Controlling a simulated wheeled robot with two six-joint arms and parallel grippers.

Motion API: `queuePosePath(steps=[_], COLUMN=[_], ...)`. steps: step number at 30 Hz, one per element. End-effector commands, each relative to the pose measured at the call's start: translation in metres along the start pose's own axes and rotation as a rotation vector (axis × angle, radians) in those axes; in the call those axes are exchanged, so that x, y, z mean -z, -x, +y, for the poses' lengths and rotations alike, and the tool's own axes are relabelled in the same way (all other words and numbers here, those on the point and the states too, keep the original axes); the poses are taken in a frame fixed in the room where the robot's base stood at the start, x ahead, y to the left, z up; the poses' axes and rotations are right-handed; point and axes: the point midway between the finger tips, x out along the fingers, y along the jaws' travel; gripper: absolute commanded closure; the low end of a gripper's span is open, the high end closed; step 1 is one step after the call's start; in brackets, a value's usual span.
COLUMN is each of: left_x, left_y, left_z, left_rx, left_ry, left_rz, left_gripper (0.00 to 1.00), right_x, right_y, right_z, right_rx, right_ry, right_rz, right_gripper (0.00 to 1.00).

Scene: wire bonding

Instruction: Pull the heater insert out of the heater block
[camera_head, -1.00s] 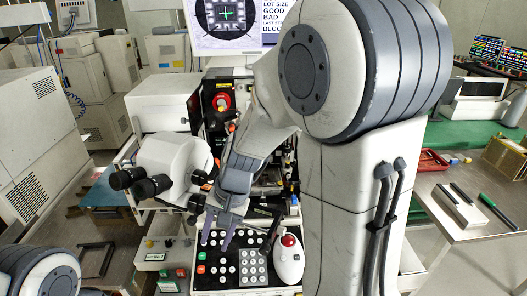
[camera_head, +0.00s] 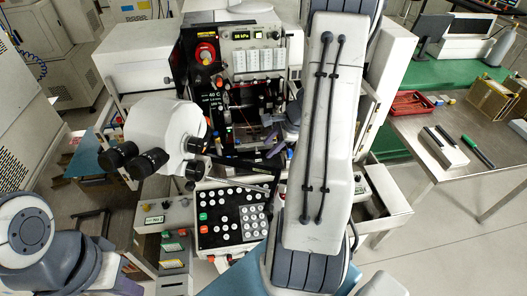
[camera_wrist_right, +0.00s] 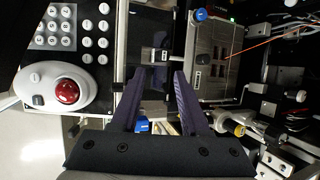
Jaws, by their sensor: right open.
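My right gripper (camera_wrist_right: 159,78) is open in the right wrist view, its two purple fingers apart. A small bright metal piece with a dark stem (camera_wrist_right: 154,56), which looks like the heater insert, lies just beyond and between the fingertips. It appears to join a grey metal block with dark slots (camera_wrist_right: 218,50), probably the heater block, to its right. I cannot tell whether the fingers touch the piece. In the head view the right gripper (camera_head: 272,146) is small, at the machine's work area, and the insert cannot be made out. My left gripper is not in view; only its arm shows.
A keypad panel (camera_head: 228,228) stands in front of the work area, with a red trackball (camera_wrist_right: 67,91) beside it. A white microscope (camera_head: 165,130) stands left of the work area. A steel table (camera_head: 425,160) with pens and boxes is at right.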

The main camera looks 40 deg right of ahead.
Motion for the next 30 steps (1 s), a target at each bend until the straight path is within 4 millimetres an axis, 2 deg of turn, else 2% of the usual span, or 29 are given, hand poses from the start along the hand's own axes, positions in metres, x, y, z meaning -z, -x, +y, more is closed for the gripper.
queuePosePath(steps=[3, 9, 20, 21, 23, 24, 26, 27, 29, 30], left_x=[0.0, 0.0, 0.0, 0.0, 0.0, 0.0, 0.0, 0.0, 0.0, 0.0], left_y=[-0.004, -0.006, -0.006, -0.006, -0.006, -0.006, -0.006, -0.006, -0.006, -0.006], left_z=[0.0, 0.0, 0.0, 0.0, 0.0, 0.0, 0.0, 0.0, 0.0, 0.0], left_rx=[0.0, 0.0, 0.0, 0.0, 0.0, 0.0, 0.0, 0.0, 0.0, 0.0], left_ry=[0.0, -0.001, -0.001, -0.001, -0.001, -0.001, -0.001, -0.001, -0.001, -0.001], left_rz=[0.0, 0.0, 0.0, 0.0, 0.0, 0.0, 0.0, 0.0, 0.0, 0.0], left_gripper=[1.0, 1.0, 1.0, 1.0, 1.0, 1.0, 1.0, 1.0, 1.0, 1.0], right_x=[-0.001, -0.002, -0.003, -0.003, -0.003, -0.003, -0.003, -0.003, -0.003, -0.003], right_y=[-0.022, -0.044, -0.051, -0.051, -0.051, -0.05, -0.05, -0.05, -0.05, -0.05], right_z=[0.001, 0.0, -0.001, -0.001, -0.001, -0.001, -0.001, -0.001, -0.001, -0.001], right_rx=[-0.003, -0.002, -0.001, -0.001, -0.001, -0.001, -0.001, -0.001, -0.001, -0.001], right_ry=[0.001, 0.004, 0.007, 0.007, 0.007, 0.007, 0.007, 0.007, 0.007, 0.007], right_rz=[-0.002, -0.002, -0.001, -0.001, -0.001, -0.002, -0.002, -0.002, -0.002, -0.002], right_gripper=[0.55, 0.55, 0.55, 0.59, 0.82, 0.97, 1.0, 0.72, 0.95, 1.0])
